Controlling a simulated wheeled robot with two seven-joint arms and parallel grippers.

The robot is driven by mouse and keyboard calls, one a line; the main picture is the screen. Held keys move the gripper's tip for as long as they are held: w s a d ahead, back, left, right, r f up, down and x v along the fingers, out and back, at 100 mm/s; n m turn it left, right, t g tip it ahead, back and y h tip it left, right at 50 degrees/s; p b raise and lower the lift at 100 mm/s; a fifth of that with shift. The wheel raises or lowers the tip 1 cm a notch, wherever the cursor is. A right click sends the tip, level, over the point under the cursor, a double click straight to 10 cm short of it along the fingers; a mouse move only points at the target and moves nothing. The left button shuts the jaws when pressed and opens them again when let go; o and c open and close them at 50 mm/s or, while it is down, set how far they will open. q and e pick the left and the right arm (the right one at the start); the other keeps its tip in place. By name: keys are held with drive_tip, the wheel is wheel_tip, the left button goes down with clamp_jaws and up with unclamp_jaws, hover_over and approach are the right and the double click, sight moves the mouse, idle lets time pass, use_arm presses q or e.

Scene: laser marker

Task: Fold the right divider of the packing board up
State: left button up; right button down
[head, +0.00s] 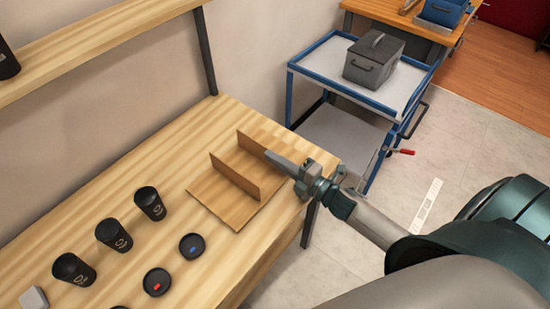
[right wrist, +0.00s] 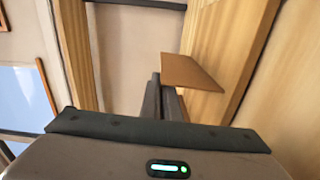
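The packing board (head: 213,197) lies flat near the table's right end. Its left divider (head: 233,178) stands up from the base. Its right divider (head: 256,147) also appears raised, at the far right of the board; its exact tilt is hard to tell. My right gripper (head: 270,154) is at the right end of that divider and hides part of it. Its fingers look closed together, with nothing seen between them. In the right wrist view the fingertips (right wrist: 157,80) are beside a brown panel (right wrist: 190,72) of the board. My left gripper is out of view.
Several black cups (head: 114,235) and black lids, one with a blue mark (head: 192,246) and one with a red mark (head: 157,282), stand left of the board. A blue cart (head: 325,65) carrying a grey box (head: 373,60) stands beyond the table. A shelf (head: 95,42) is above.

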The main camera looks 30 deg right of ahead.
drive_tip(key=c, duration=2)
unclamp_jaws()
drive_tip(key=shift+s, duration=0.1)
